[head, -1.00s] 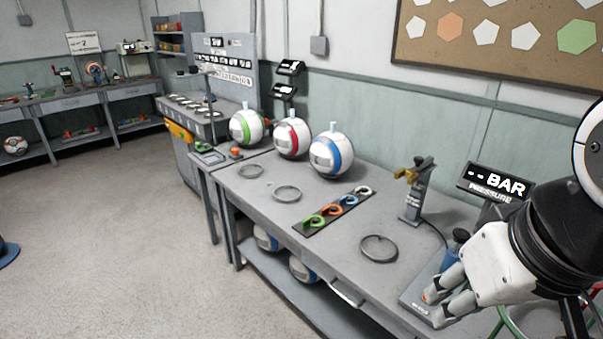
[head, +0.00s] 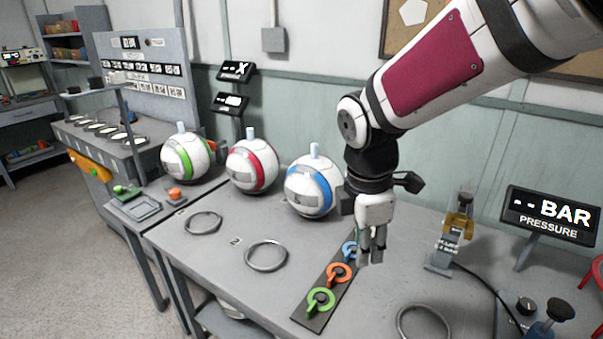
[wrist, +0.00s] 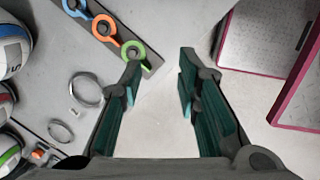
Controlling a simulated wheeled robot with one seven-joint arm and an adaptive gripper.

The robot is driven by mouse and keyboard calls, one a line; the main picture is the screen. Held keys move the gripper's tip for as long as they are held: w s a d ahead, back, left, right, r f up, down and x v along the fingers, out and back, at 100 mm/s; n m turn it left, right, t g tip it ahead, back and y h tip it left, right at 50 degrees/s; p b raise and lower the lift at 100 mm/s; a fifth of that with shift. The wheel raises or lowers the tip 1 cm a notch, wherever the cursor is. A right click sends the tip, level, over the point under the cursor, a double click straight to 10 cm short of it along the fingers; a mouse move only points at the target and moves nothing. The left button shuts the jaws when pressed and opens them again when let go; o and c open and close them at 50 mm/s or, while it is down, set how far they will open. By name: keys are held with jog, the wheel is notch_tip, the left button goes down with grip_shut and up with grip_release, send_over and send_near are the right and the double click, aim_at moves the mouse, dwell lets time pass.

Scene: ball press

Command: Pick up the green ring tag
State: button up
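The green ring tag (head: 320,300) lies at the near end of a dark strip (head: 312,319) on the bench. My gripper (head: 371,260) hangs above the bench, up and to the right of the green tag in the head view. In the wrist view its fingers (wrist: 160,75) are spread apart with nothing between them.
Three balls with green (head: 187,158), red (head: 252,166) and blue (head: 313,187) bands stand at the back of the bench. Empty metal rings (head: 266,256) lie in front. A small clamp stand (head: 452,235) and pressure display (head: 549,215) are at right.

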jog(key=w+a+f+n+g+y+b, duration=0.1)
jog(key=w+a+f+n, duration=0.3)
jog(key=f+n, duration=0.15)
jog(key=w+a+f+n+b, duration=0.1)
jog(key=w+a+f+n, duration=0.25)
jog(key=f, duration=0.35)
jog(key=b, duration=0.1)
send_over(315, 301)
jog(key=shift+n, duration=0.4)
notch_tip(315, 301, down, 8)
jog(key=shift+s+a, duration=0.1)
jog(key=shift+f+b, duration=0.7)
jog(key=shift+f, duration=2.2)
grip_shut()
